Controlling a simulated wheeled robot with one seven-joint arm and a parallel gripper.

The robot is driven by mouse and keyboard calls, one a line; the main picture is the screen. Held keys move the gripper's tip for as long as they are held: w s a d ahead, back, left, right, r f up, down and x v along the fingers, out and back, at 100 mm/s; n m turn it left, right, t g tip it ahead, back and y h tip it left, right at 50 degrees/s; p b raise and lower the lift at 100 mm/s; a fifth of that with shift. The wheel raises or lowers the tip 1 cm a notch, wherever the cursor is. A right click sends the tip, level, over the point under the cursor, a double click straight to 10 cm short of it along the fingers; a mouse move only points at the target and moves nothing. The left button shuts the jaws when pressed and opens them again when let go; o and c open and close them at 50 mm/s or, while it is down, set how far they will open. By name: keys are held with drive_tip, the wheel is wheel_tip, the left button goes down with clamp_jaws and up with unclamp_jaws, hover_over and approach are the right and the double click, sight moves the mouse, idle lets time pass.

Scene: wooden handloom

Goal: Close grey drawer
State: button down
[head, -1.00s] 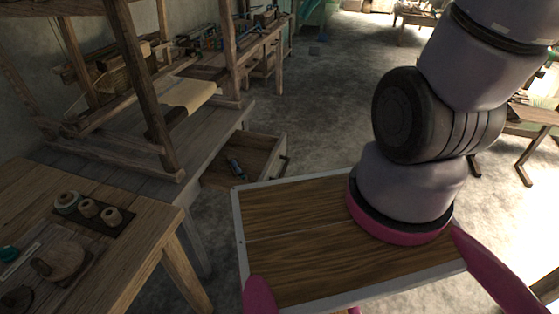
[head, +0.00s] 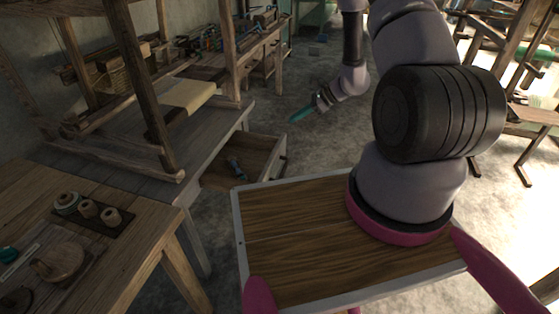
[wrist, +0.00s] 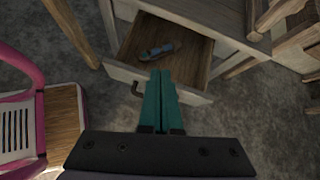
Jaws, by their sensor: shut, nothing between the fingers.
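The drawer (head: 262,150) sticks out open from the grey table in the head view, with a small dark blue-grey item (head: 236,168) lying inside. In the wrist view the open drawer (wrist: 195,63) lies ahead, its front panel (wrist: 120,72) towards me and a dark handle (wrist: 138,89) on it. My gripper (head: 294,118) is shut and empty, its green fingers pointing left above the floor beyond the drawer's handle side. In the wrist view my gripper (wrist: 162,75) overlaps the drawer front; I cannot tell whether it touches, though the head view shows them apart.
The grey table (head: 200,125) carries a wooden loom frame (head: 150,100). A wooden table (head: 110,240) with thread spools (head: 88,208) stands at the lower left. The floor (head: 310,150) right of the drawer is clear.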

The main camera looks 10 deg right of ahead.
drive_tip(key=s+d+f+m+h, duration=0.1)
drive_tip(key=s+d+f+m, duration=0.1)
drive_tip(key=f, duration=0.5)
drive_tip(key=s+d+f+m, duration=0.1)
drive_tip(key=d+f, duration=0.1)
drive_tip(key=f, duration=0.5)
approach(273, 163)
drive_tip(key=shift+t, duration=0.4)
drive_tip(key=x, duration=0.2)
drive_tip(key=s+x, duration=0.1)
drive_tip(key=x, duration=0.2)
drive_tip(key=shift+a+f, duration=0.15)
drive_tip(key=shift+f, duration=0.2)
drive_tip(key=shift+w+a, duration=0.15)
drive_tip(key=shift+a, duration=0.15)
drive_tip(key=shift+a, duration=0.15)
drive_tip(key=w+a, duration=0.5)
drive_tip(key=a, duration=0.4)
drive_tip(key=w+a, duration=0.6)
drive_tip(key=a, duration=0.4)
drive_tip(key=shift+w+a, duration=0.1)
